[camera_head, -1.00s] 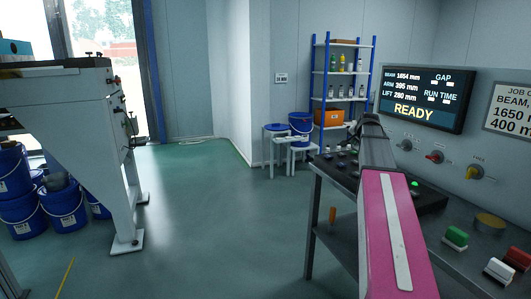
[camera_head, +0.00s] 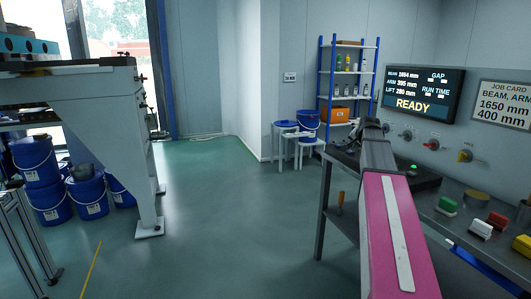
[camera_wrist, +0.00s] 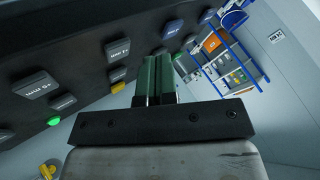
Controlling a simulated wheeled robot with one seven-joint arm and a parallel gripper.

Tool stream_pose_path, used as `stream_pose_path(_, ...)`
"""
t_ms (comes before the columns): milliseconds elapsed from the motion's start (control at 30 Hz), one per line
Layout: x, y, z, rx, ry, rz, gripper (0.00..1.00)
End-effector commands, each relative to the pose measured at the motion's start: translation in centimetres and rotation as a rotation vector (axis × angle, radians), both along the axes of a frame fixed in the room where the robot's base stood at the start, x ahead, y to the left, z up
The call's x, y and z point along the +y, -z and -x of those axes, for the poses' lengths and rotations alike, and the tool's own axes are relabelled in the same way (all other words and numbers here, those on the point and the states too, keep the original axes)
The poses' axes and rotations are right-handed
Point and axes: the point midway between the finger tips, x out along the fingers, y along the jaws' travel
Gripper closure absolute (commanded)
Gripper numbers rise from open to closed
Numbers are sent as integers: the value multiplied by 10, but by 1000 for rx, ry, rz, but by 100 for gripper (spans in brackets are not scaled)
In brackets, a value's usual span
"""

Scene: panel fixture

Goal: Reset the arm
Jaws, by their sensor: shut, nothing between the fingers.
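My arm with its pink link (camera_head: 393,235) reaches forward over the right-hand bench. My gripper (camera_head: 371,128) is at its far end, small in the head view. In the wrist view, the two green fingers of my gripper (camera_wrist: 155,80) are together with nothing between them. They are in front of a dark button panel (camera_wrist: 75,60) with several grey buttons, a lit green button (camera_wrist: 53,121) and a yellow one (camera_wrist: 118,87). I cannot tell the gap between fingertips and panel. The display (camera_head: 421,92) reads READY.
The bench (camera_head: 330,205) carries a green block (camera_head: 447,205), a white-and-grey block (camera_head: 480,229) and a red block (camera_head: 497,221). Knobs (camera_head: 465,155) line the wall panel. A job card (camera_head: 503,103) hangs right. A machine frame (camera_head: 148,180) and blue buckets (camera_head: 45,180) stand left. The middle floor is clear.

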Motion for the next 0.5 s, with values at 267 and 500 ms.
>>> stream_pose_path(267, 26, 41, 18, 64, -56, 24, 100)
stream_pose_path(500, 60, 97, 47, 154, -137, 61, 100)
